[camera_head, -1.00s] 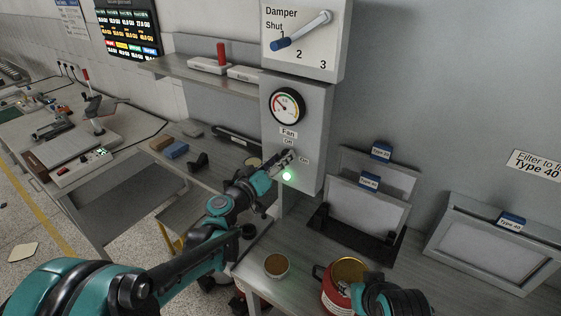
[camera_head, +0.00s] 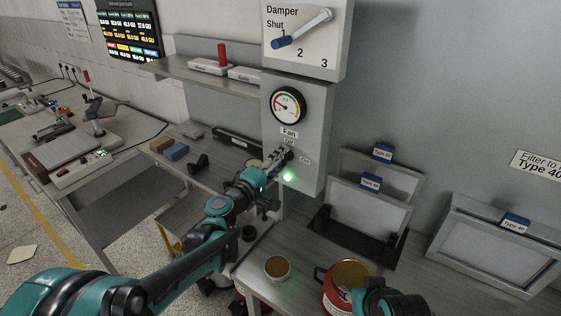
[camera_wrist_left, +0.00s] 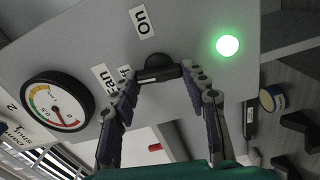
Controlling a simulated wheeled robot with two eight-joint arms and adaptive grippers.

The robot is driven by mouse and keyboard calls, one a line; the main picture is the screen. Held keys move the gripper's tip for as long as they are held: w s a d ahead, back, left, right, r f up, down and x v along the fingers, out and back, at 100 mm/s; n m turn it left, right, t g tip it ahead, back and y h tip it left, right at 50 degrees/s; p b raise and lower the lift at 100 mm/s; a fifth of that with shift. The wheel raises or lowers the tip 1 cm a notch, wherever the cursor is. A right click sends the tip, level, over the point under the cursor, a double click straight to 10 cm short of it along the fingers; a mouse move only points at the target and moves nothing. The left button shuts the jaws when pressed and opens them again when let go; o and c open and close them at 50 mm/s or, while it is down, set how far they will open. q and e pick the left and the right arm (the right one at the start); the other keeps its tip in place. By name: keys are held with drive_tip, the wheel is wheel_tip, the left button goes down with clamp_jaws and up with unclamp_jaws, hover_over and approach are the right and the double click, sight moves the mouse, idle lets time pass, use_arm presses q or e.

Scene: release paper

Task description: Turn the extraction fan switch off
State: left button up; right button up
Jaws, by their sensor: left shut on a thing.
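The fan switch, a small black knob (camera_wrist_left: 158,68), sits on the front of the grey control box (camera_head: 312,135), with labels Off and On beside it. My left gripper (camera_wrist_left: 160,78) is shut on the knob, one finger on each side. In the wrist view the knob's long side lies roughly toward the Off label (camera_wrist_left: 124,72). The left gripper also shows in the head view (camera_head: 284,156), covering most of the knob. A green lamp (camera_head: 288,177) below the switch is lit; it also glows in the wrist view (camera_wrist_left: 228,46). My right gripper is not visible.
A round gauge (camera_head: 288,105) is above the switch, and a damper lever (camera_head: 302,30) above that. Filter panels (camera_head: 368,205) stand to the right. A red can (camera_head: 345,285) and a small round tin (camera_head: 277,267) are on the bench below.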

use_arm(q)
drive_tip(key=shift+f+n, duration=0.1)
drive_tip(key=shift+n, duration=0.5)
drive_tip(key=o, duration=1.2)
drive_tip(key=shift+c, duration=0.2)
drive_tip(key=v, duration=1.2)
